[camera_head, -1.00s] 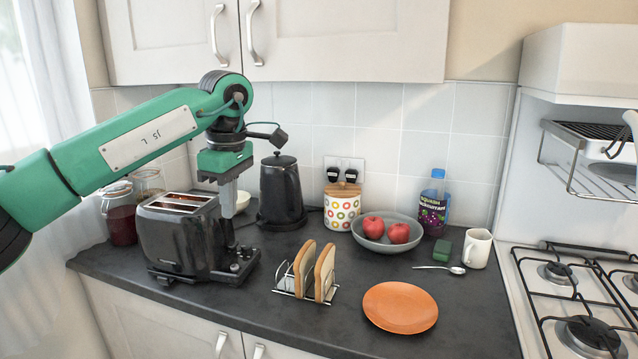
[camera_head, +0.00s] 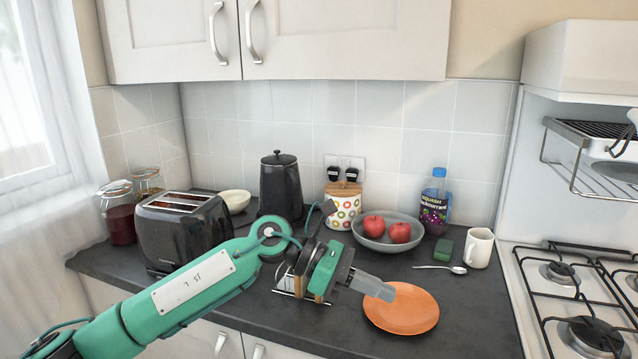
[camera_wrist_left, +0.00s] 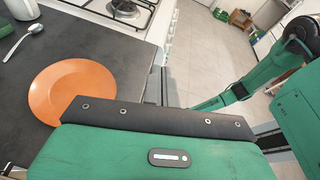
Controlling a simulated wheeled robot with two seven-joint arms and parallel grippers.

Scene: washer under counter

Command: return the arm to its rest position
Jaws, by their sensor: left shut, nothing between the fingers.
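My left arm is green and reaches in from the lower left in the head view. My left gripper (camera_head: 378,287) is shut and empty, pointing right, and covers part of the orange plate (camera_head: 405,312) from this view. The wrist hides most of the toast rack (camera_head: 290,282). In the left wrist view the orange plate (camera_wrist_left: 62,88) lies on the dark counter beyond the green gripper body, and my other green arm shows at the right. My right gripper is not in view.
A black toaster (camera_head: 185,235) stands on the left of the counter (camera_head: 470,320), with a black kettle (camera_head: 281,188) behind. A bowl with apples (camera_head: 388,240), a squash bottle (camera_head: 435,205), a spoon (camera_head: 440,268) and a mug (camera_head: 478,248) stand near the hob (camera_head: 575,300). Open floor (camera_wrist_left: 210,50) shows beside the counter.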

